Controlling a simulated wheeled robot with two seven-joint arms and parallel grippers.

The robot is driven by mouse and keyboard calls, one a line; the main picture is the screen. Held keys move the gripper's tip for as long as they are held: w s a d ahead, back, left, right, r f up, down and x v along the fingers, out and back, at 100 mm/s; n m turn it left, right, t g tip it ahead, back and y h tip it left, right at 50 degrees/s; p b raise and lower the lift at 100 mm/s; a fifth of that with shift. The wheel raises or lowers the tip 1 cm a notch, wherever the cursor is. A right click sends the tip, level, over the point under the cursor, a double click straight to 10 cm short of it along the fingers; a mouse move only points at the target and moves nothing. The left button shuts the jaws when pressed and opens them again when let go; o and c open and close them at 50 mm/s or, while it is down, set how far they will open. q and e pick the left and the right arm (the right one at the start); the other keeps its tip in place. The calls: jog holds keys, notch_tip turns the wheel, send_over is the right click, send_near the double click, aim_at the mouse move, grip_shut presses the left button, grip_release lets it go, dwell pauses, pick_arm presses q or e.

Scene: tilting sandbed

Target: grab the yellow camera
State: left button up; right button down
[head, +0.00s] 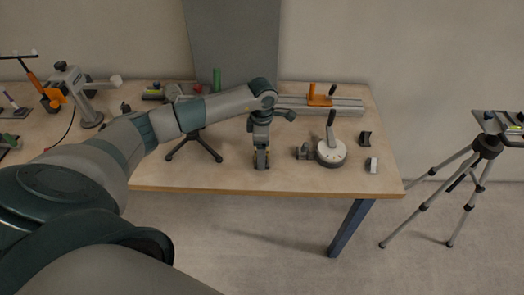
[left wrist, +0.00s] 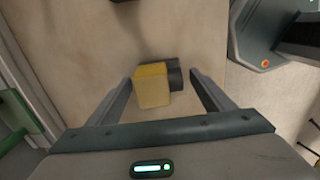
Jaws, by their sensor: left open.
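The yellow camera (left wrist: 151,88) is a small yellow block with a dark lens (left wrist: 175,75) on its right side. In the left wrist view it lies on the wooden tabletop between the two fingers of my left gripper (left wrist: 161,78). The gripper is open, with a visible gap on the left side and on the lens side. In the head view my left gripper (head: 261,160) points down near the table's front edge and hides most of the camera. My right gripper does not show.
On the wooden table (head: 225,176), a small black tripod (head: 194,147) stands left of the gripper. A round white base with a dark handle (head: 331,152) and small dark blocks stand to the right. A rail with an orange part (head: 319,95) lies behind. A tall tripod (head: 487,146) stands beyond the table.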

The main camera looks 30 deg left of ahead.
pick_arm(q)
jog(key=shift+c, duration=0.6)
jog(key=c, duration=1.4)
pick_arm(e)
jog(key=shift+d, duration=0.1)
pick_arm(q)
jog(key=shift+o, duration=0.2)
jog(key=shift+r, duration=0.1)
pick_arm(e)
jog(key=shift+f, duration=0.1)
